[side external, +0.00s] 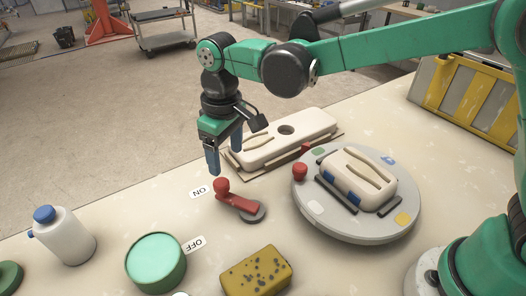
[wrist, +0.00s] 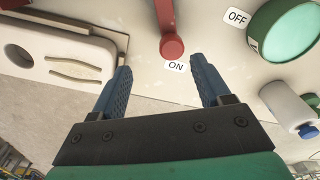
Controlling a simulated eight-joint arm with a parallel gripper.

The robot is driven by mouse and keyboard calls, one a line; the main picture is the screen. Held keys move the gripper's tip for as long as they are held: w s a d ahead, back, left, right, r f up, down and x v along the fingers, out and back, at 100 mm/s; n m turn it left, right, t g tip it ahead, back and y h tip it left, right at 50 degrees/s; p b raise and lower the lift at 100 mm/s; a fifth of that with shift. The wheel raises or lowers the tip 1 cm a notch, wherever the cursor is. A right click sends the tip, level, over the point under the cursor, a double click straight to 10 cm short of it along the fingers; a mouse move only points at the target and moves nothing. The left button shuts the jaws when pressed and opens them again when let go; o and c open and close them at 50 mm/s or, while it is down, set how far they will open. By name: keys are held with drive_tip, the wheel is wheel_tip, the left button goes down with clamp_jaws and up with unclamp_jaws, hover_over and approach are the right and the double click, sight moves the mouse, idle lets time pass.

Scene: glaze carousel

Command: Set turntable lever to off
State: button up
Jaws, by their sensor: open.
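The red lever (side external: 238,200) stands on a grey round base on the table, with its knob end beside the ON label (side external: 199,191). The OFF label (side external: 195,244) lies nearer the camera, next to a green round container. In the wrist view the red lever (wrist: 169,35) points at the ON label (wrist: 176,66). The OFF label (wrist: 237,18) is to its right. My gripper (side external: 226,157) is above the table, just behind the lever knob in the side view. In the wrist view its blue fingers (wrist: 164,82) are apart, with nothing between them. The grey turntable (side external: 402,231) carries a cream block.
A green round container (side external: 156,261) sits close to the OFF label. A white bottle with a blue cap (side external: 64,235) stands at left. A yellow speckled sponge (side external: 256,272) lies in front. A cream plate with a hole (side external: 310,132) lies behind the lever.

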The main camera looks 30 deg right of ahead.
sight(221, 182)
drive_tip(key=shift+w+a+f+g, duration=0.1)
drive_tip(key=shift+a+f+g, duration=0.2)
drive_tip(key=shift+a+f, duration=0.5)
drive_tip(key=shift+f, duration=2.75)
clamp_jaws()
